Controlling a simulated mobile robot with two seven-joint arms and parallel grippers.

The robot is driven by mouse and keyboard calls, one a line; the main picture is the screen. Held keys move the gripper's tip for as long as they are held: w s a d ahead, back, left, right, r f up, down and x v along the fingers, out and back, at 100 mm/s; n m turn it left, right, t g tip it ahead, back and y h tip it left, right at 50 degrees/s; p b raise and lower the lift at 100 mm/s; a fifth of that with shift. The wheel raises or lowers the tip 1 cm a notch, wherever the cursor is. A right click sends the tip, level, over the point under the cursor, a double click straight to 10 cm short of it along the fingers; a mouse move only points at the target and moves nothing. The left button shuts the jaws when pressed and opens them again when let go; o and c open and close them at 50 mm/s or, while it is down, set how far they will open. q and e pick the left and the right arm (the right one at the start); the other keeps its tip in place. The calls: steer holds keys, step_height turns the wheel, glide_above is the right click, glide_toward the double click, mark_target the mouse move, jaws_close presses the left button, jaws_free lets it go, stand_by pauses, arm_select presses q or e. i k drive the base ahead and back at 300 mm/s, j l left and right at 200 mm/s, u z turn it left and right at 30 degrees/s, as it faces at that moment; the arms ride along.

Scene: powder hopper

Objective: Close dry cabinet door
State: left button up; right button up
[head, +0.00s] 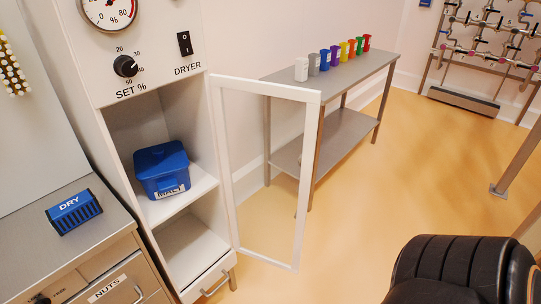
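The dry cabinet (201,166) is a tall white cabinet at the left of the head view. Its door (312,165), a white frame with a clear pane, stands open, swung out to the right. The hinge side is at the cabinet's right edge. A blue lidded box (162,168) with a white label sits on the shelf inside. Neither of my grippers shows in the view.
A grey two-tier table (335,75) behind the door holds a row of coloured cups. A counter (60,235) with a blue DRY block (74,212) stands at left. Floor between is clear.

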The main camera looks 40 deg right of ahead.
mark_target(312, 97)
steer(key=k+l+u, duration=0.1)
steer(key=l, duration=0.35)
steer(key=k+l+u, duration=0.15)
steer(key=l, duration=0.3)
steer(key=l+u, duration=0.1)
steer(key=l, duration=0.3)
steer(key=k+l+u, duration=0.15)
steer(key=l, duration=0.3)
steer(key=k+l+u, duration=0.15)
steer(key=l, duration=0.3)
steer(key=l+u, duration=0.1)
steer(key=l, duration=0.3)
steer(key=l+u, duration=0.25)
steer(key=l, duration=0.65)
